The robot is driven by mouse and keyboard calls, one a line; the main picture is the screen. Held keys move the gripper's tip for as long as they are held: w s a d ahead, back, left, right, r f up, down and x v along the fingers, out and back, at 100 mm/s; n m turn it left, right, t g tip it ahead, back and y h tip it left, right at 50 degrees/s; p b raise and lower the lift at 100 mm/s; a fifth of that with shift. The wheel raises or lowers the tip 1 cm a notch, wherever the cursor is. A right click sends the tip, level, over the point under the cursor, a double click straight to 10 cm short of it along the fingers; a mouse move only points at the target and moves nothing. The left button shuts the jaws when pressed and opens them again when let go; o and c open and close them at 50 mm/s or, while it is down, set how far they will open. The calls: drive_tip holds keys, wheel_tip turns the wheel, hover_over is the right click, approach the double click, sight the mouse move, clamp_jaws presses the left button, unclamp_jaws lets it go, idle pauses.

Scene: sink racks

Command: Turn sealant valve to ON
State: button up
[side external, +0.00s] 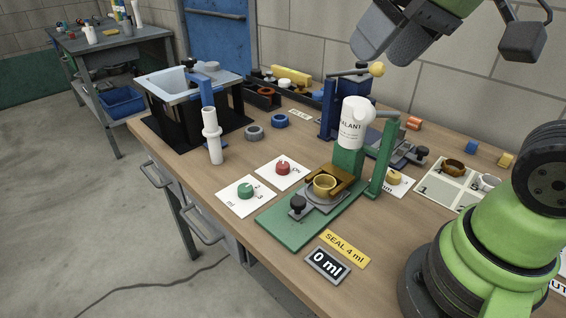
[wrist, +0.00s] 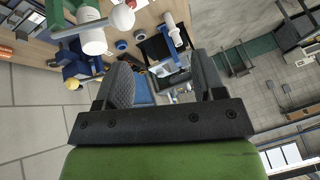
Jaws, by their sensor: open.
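In the side view, a white sealant bottle (side external: 353,118) stands upside down on a green dispenser stand (side external: 280,224). On cards nearby are a red knob (side external: 283,168), a green knob (side external: 245,190) and a yellow knob (side external: 394,177). The card print is too small to tell which knob is the sealant valve or its setting. A display (side external: 328,265) reads 0 ml beside a yellow "SEAL 4 ml" label (side external: 344,247). My gripper (side external: 388,45) is open and empty, high above the bench; its fingers (wrist: 163,83) show in the wrist view.
A blue lever press (side external: 330,105) with a yellow ball handle rises behind the bottle. Bare wood is at the front left.

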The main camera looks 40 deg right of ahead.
drive_tip(key=w+d+f+n+g, duration=0.2)
drive_tip(key=w+n, duration=0.1)
drive_tip(key=w, duration=0.7)
drive_tip(key=n+g+h, duration=0.2)
drive_tip(key=n+g, duration=0.2)
drive_tip(key=n, duration=0.1)
hover_over(283, 165)
wheel_tip(283, 165, down, 20)
wheel_tip(283, 165, down, 10)
drive_tip(key=shift+d+f, duration=0.1)
drive_tip(key=shift+f, duration=0.05)
drive_tip(key=c, duration=0.9)
